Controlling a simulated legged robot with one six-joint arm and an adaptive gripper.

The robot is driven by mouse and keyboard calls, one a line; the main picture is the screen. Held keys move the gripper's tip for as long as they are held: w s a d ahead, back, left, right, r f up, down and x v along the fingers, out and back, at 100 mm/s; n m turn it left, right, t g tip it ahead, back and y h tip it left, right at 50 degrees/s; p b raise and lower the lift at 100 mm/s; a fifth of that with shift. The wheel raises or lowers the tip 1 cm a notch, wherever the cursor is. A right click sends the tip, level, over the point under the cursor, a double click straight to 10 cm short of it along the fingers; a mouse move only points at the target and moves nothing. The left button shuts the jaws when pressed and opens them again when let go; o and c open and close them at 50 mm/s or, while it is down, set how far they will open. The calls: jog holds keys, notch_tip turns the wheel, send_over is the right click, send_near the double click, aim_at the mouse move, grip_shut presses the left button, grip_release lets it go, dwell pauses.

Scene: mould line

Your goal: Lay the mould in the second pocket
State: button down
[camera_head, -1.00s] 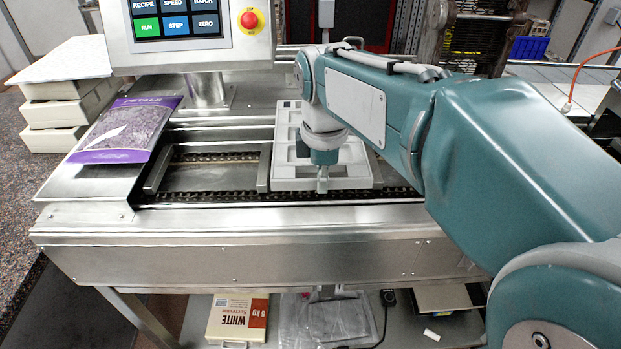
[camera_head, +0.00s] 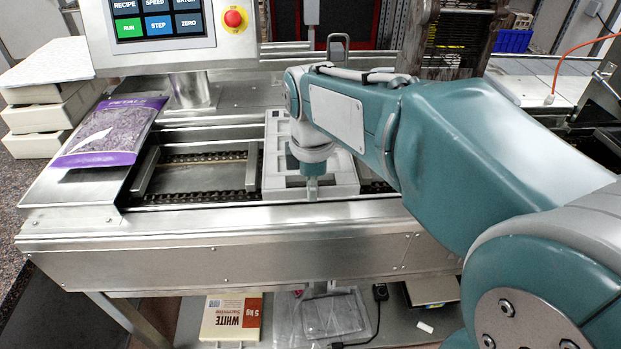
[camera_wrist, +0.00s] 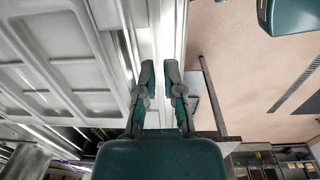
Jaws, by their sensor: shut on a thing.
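The mould (camera_head: 340,184) is a pale grey tray with rectangular recesses. In the head view it lies over the conveyor's chain bed, just right of a metal cross bar (camera_head: 252,168); my wrist hides part of it. In the wrist view the mould (camera_wrist: 65,50) fills the left side. My gripper (camera_head: 312,190) points down at the mould's near edge and is shut on it. The two dark fingers (camera_wrist: 159,70) also show in the wrist view, with a narrow gap between them. I cannot tell whether the mould rests fully on the chains.
Left of that bar is an empty pocket (camera_head: 195,180), ended by another bar (camera_head: 146,172). A purple petals bag (camera_head: 108,135) lies on the left steel plate. Stacked pale trays (camera_head: 40,110) stand beyond it. A control panel (camera_head: 165,28) stands behind the conveyor.

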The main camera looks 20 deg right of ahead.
aim_at(312, 217)
jog(key=shift+f, duration=2.4)
jog(key=c, duration=0.7)
grip_release()
notch_tip(312, 217, up, 12)
jog(key=shift+s, duration=0.15)
jog(key=shift+f, duration=0.1)
jog(key=s+d+f+m+t, duration=0.1)
jog(key=s+f+m+t, duration=0.1)
jog(key=s+m, duration=0.4)
jog(key=s+d+f+m+t, duration=0.1)
jog(key=s+f+m+t, duration=0.2)
jog(key=s+m, duration=0.4)
jog(key=f+m, duration=0.1)
jog(key=m, duration=0.1)
jog(key=shift+d+f+m, duration=0.3)
jog(key=shift+m, duration=0.1)
